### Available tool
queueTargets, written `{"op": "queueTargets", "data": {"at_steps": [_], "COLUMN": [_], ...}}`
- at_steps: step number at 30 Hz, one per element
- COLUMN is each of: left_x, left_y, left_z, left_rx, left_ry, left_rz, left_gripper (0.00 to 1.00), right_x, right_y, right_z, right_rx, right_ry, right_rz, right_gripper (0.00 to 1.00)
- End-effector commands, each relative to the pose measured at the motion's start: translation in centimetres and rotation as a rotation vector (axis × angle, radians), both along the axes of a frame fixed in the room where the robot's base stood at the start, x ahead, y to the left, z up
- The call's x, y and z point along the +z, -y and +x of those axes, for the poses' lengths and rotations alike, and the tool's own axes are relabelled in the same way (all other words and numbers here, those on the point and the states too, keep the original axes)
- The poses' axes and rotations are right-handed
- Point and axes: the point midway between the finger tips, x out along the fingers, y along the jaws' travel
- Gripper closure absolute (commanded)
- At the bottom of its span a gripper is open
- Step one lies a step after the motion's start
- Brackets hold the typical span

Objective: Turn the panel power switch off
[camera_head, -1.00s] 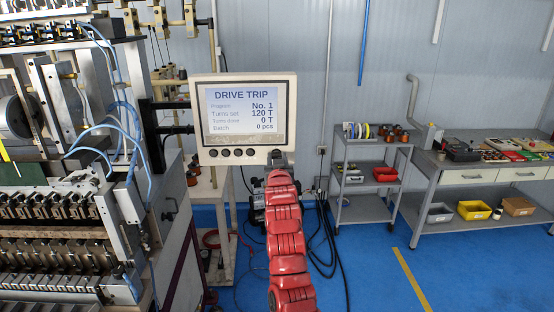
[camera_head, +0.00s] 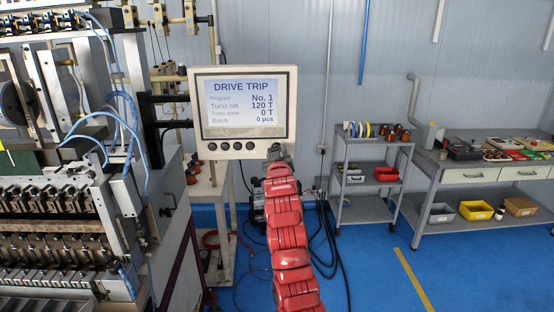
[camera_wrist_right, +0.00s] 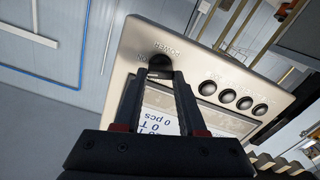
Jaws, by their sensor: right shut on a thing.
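The control panel (camera_head: 243,153) is a cream box whose lit screen (camera_head: 244,103) reads DRIVE TRIP, with 0 T turns done. In the right wrist view, a round black switch knob (camera_wrist_right: 160,62) sits on the panel face (camera_wrist_right: 205,52), beside small lettering. My right gripper (camera_wrist_right: 160,73) is shut on this knob, with a finger on either side. In the head view the right gripper (camera_head: 275,153) is at the panel's lower right corner and hides the knob. The knob's pointing direction is not clear. My left gripper is not in view.
Several black buttons (camera_wrist_right: 229,95) sit in a row on the panel near the knob. The coil winder (camera_head: 75,215) stands close on the left. A grey shelf cart (camera_head: 370,165) and a workbench (camera_head: 475,175) stand at the right, with clear blue floor (camera_head: 365,270) before them.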

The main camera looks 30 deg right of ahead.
Motion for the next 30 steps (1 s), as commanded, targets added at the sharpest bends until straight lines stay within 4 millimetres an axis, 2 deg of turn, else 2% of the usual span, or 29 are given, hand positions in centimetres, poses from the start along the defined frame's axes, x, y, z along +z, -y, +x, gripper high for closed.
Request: {"op": "queueTargets", "data": {"at_steps": [1,3,13,20,30], "left_x": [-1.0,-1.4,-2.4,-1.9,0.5], "left_y": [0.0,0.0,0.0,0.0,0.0], "left_z": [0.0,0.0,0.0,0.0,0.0], "left_rx": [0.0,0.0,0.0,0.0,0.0], "left_ry": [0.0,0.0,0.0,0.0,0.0], "left_rz": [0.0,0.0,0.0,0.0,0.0], "left_gripper": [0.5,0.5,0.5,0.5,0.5], "right_x": [-0.5,-0.4,-0.3,-0.1,-0.1], "right_y": [-0.1,-0.2,-0.2,-0.3,-0.4], "right_z": [0.1,0.1,0.1,0.2,0.2], "right_rx": [0.001,0.002,0.0,0.002,0.003], "right_ry": [-0.022,-0.056,-0.225,-0.339,-0.505], "right_rz": [-0.04,-0.096,-0.363,-0.549,-0.815], "right_gripper": [1.0,1.0,1.0,1.0,1.0]}}
